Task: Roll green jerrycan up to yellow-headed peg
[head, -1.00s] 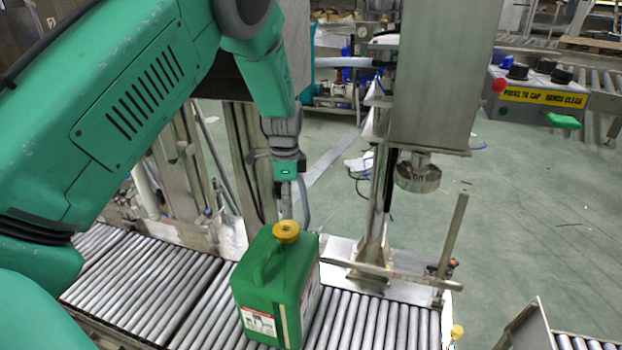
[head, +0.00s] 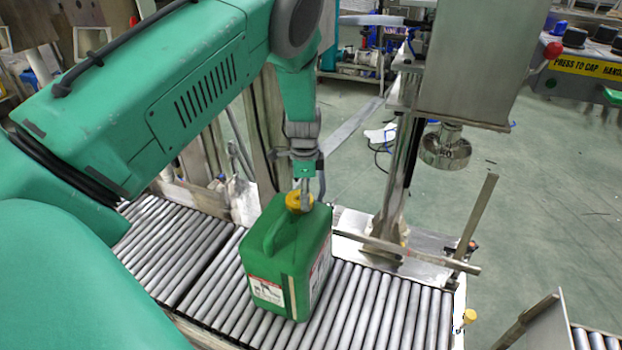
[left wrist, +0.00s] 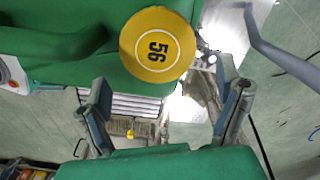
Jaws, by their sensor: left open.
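The green jerrycan (head: 287,262) stands upright on the roller conveyor, with a white label and a yellow cap. Its cap, marked 56, shows large at the top of the left wrist view (left wrist: 157,45). The yellow-headed peg (head: 469,317) stands at the conveyor's right end, apart from the jerrycan; its small yellow head also shows in the left wrist view (left wrist: 130,134). My left gripper (head: 304,192) points down at the jerrycan's cap. In the left wrist view its two fingers (left wrist: 163,78) are spread, with nothing held between them. I cannot tell whether they touch the jerrycan.
Bare rollers (head: 395,305) run between the jerrycan and the peg. A metal post with a capping head (head: 446,150) stands behind the conveyor, and a horizontal bar (head: 405,250) runs along its far side. Another roller section (head: 597,338) lies at the lower right.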

